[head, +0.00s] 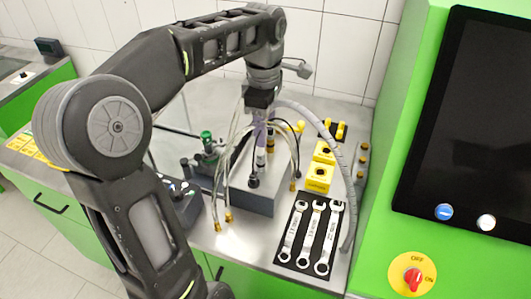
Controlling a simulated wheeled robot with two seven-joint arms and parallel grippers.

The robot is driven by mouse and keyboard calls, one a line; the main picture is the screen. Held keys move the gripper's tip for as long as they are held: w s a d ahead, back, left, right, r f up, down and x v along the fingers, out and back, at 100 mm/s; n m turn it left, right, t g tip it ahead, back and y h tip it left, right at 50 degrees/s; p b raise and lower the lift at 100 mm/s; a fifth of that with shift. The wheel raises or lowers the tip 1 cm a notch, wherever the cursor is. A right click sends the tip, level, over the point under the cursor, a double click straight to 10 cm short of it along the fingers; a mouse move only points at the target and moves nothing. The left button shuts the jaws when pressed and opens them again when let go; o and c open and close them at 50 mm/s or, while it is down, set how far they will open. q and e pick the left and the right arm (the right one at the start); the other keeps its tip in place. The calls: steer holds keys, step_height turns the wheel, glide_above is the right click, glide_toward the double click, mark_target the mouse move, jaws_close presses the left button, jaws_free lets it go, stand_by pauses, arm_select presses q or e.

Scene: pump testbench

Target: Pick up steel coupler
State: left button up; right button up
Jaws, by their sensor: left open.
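My left gripper (264,117) points down over the grey block of the bench, near its upright fittings. It is open, though its fingertips are small and partly lost among the hoses. I cannot tell for certain which of these is the steel coupler, nor whether the fingers are around or only above one. My right gripper is not in view.
Clear hoses with brass ends (229,216) hang around the grey block (262,201). Yellow boxes (319,178) and a black mat with wrenches (301,233) lie to the right. A thick grey hose (350,190) runs beside them. A green cabinet with a screen (475,120) bounds the right side.

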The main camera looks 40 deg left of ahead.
mark_target(261, 161)
arm_select(q)
steer(key=n, duration=0.1)
steer(key=s+n, duration=0.1)
steer(key=n, duration=0.1)
steer(key=shift+s+r, duration=0.1)
steer(key=shift+f+b, duration=0.9)
steer(key=shift+f, duration=0.55)
steer(key=shift+r, duration=0.1)
